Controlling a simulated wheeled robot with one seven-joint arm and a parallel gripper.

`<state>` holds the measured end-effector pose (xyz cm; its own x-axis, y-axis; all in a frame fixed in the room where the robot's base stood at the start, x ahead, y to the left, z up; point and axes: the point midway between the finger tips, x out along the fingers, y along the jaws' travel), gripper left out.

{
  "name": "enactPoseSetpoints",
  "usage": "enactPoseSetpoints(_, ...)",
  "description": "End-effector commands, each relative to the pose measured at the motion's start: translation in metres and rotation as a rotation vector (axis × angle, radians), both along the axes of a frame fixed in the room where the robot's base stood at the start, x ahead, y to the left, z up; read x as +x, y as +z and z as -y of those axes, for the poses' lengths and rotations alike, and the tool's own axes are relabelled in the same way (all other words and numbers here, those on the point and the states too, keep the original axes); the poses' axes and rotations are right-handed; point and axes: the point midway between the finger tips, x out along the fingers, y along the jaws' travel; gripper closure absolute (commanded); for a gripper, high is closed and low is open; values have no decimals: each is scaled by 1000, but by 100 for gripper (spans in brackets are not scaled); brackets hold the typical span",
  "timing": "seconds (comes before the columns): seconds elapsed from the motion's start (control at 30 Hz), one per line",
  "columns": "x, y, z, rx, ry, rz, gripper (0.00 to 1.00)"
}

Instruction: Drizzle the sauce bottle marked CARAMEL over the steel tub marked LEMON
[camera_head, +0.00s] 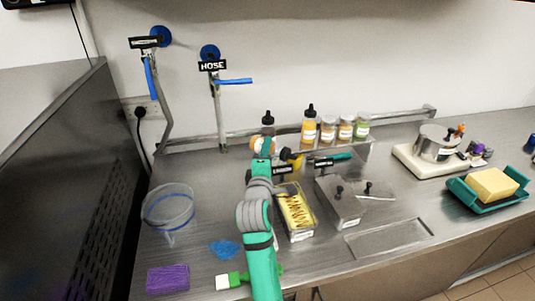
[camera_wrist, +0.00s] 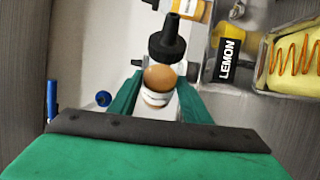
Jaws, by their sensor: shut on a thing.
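My gripper (camera_wrist: 155,100) is shut on a sauce bottle (camera_wrist: 160,77) with a black nozzle cap and amber-brown contents. Its white label is too small to read. In the head view my gripper (camera_head: 262,158) and the bottle are above the counter, behind and left of the open steel tub (camera_head: 302,235), and partly hidden by my arm. The tub holds pale yellow contents with a brown zigzag of sauce across the top. In the wrist view the tub (camera_wrist: 262,68) is at the right edge, beside a black LEMON tag (camera_wrist: 228,60). The bottle is apart from the tub.
A lidded steel tub (camera_head: 338,205) stands right of the open one. A yellow sauce bottle (camera_head: 309,128) and several jars (camera_head: 345,128) stand on the back shelf. A clear container (camera_head: 168,208), blue cloth (camera_head: 225,248) and purple sponge (camera_head: 168,279) lie left of my arm.

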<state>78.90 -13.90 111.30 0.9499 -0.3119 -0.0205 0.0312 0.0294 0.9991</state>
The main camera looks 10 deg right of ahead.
Motion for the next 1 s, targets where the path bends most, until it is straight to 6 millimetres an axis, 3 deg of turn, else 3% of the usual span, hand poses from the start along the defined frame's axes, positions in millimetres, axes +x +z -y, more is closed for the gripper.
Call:
enactPoseSetpoints(0.6, 0, 26, 0, -208, -1, -214, 80)
enactPoseSetpoints(1.0, 0, 31, 0, -274, 0, -290, 80)
